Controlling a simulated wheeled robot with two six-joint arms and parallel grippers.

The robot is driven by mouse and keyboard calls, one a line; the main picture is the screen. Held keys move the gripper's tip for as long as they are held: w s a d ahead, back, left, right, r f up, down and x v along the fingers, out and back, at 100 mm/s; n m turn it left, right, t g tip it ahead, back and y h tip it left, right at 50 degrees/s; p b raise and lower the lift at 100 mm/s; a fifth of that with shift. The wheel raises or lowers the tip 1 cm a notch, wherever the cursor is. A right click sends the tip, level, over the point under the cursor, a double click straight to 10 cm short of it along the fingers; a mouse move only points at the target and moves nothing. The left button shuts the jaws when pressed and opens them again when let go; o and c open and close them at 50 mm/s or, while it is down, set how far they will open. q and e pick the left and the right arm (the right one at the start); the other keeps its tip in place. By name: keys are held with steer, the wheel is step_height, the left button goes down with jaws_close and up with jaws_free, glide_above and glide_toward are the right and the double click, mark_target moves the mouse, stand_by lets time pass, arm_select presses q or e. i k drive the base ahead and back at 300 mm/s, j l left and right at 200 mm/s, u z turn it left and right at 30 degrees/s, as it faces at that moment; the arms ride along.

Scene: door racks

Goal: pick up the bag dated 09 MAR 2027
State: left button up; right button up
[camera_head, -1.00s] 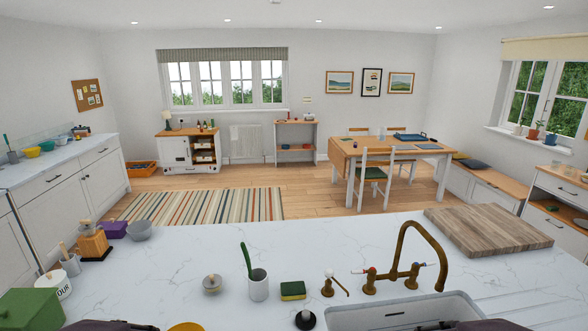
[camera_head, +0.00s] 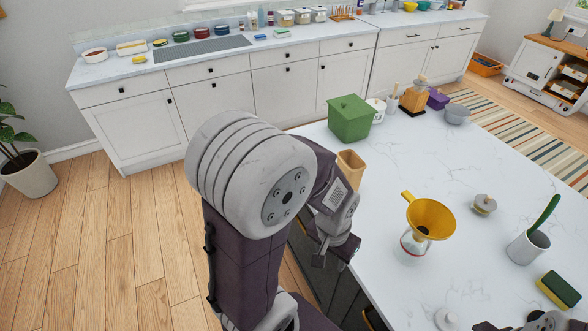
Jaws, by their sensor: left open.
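No bag with a readable date shows in the head view. A tan, upright, bag-like or box-like object (camera_head: 350,165) stands near the left edge of the white marble counter, partly hidden behind my left arm; I cannot tell if it is a bag, and no date shows on it. My left gripper (camera_head: 331,262) is open and empty, pointing down at the counter's left edge, nearer to me than the tan object and apart from it. A grey and dark part of my right arm or gripper (camera_head: 540,322) shows at the bottom right, mostly cut off; its jaws cannot be made out.
The marble counter (camera_head: 400,270) holds a green lidded box (camera_head: 350,118), a yellow funnel on a glass vessel (camera_head: 430,218), a lidded jar (camera_head: 484,204), a grey pot with a green-handled tool (camera_head: 528,246) and a sponge (camera_head: 558,290). Wooden floor (camera_head: 100,240) lies clear at left.

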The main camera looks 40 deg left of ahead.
mark_target(353, 167)
steer(key=u, duration=0.95)
steer(key=i+j+u, duration=0.5)
steer(key=i+j, duration=0.05)
steer(key=j, duration=0.05)
